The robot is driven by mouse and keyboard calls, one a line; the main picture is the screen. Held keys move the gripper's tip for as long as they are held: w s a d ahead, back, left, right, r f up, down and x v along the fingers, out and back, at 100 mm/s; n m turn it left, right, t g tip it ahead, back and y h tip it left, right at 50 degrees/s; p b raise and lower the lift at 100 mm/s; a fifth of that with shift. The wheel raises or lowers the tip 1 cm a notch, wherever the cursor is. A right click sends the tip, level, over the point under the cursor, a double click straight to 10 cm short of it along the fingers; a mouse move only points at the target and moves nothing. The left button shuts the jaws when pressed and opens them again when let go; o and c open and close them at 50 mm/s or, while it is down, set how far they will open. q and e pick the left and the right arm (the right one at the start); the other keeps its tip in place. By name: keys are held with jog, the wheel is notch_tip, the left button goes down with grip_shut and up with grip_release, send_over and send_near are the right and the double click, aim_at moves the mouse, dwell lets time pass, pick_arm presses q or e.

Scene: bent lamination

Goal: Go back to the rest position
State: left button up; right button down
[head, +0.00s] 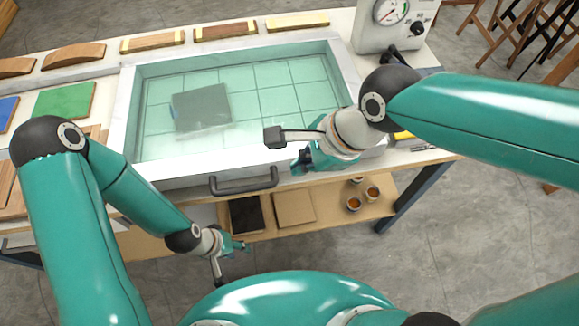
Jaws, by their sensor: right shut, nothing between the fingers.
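My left gripper (241,246) hangs low in front of the bench, over its lower shelf as seen from above. It is small and turned away, so I cannot tell whether its fingers are open or shut. My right gripper (300,165) is at the front right corner of the glass-topped press bed, near its front edge. It is shut and empty. My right forearm comes in from the right edge, and my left arm from the lower left.
The press bed (118,130) has a handle (245,182) and a grey slab (201,108) beneath its clear top. A gauge box (391,25) stands behind right. Curved wooden pieces (74,56) line the back. Cups (353,203) sit on the lower shelf (330,208).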

jog(key=w+v, duration=0.1)
jog(key=v, duration=0.3)
jog(key=s+d+f+m+g+h, duration=0.1)
jog(key=d+f+g, duration=0.15)
jog(key=f, duration=0.65)
jog(key=s+d+f+m+g, duration=0.1)
jog(key=d+f+g, duration=0.15)
jog(key=f, duration=0.65)
jog(key=s+f+n+y, duration=0.1)
jog(key=s+f+n, duration=0.3)
jog(key=f, duration=0.5)
jog(key=s+f+n, duration=0.4)
jog(key=s+f, duration=0.1)
jog(key=f, duration=0.5)
jog(key=w+n+t, duration=0.1)
jog(key=n, duration=0.2)
jog(key=w+n+t, duration=0.1)
jog(key=w+n, duration=0.1)
jog(key=w+d+f+n+t, duration=0.1)
jog(key=w+n, duration=0.1)
jog(key=n, duration=0.1)
jog(key=shift+w+n, duration=0.25)
jog(key=shift+n, duration=0.05)
jog(key=shift+f, duration=0.1)
